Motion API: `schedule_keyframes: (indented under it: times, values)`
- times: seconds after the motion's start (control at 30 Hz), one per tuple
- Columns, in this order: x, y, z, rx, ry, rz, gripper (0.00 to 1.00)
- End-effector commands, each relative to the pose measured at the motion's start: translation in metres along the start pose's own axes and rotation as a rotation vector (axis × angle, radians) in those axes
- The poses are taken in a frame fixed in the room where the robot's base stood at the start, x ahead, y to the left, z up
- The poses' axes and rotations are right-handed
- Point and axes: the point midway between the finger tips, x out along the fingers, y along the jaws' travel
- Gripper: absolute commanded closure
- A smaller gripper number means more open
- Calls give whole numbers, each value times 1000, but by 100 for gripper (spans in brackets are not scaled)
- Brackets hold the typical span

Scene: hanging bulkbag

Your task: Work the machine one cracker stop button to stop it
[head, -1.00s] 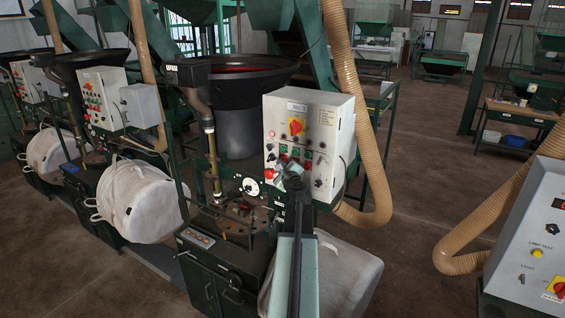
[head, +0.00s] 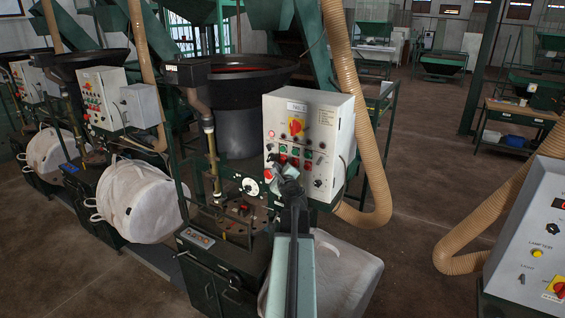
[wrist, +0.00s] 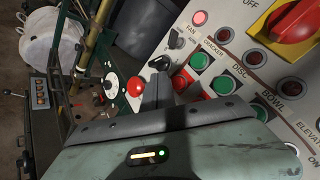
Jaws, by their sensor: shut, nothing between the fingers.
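The machine one control box (head: 308,135) is white with a "No.1" label and faces me. In the wrist view, the CRACKER column has a dark red lamp (wrist: 225,35), a green button (wrist: 199,62) and below it the red cracker stop button (wrist: 182,80). My gripper (head: 284,170) is shut and empty, close in front of the lower part of the panel.
Neighbouring green buttons (wrist: 222,85) sit close by on the panel. A large red mushroom button (wrist: 135,86) is at the panel's lower left. A yellow and red rotary switch (head: 296,127) is above. A tan hose (head: 372,140) hangs to the right of the box.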

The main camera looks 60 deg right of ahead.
Motion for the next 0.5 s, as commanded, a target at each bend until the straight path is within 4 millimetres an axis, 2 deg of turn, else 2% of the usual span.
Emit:
schedule_keyframes:
  times: [0.3, 0.5]
  values:
    - [-24, 17, 17, 0, -2, 1, 100]
    - [-26, 19, 19, 1, -1, 0, 100]
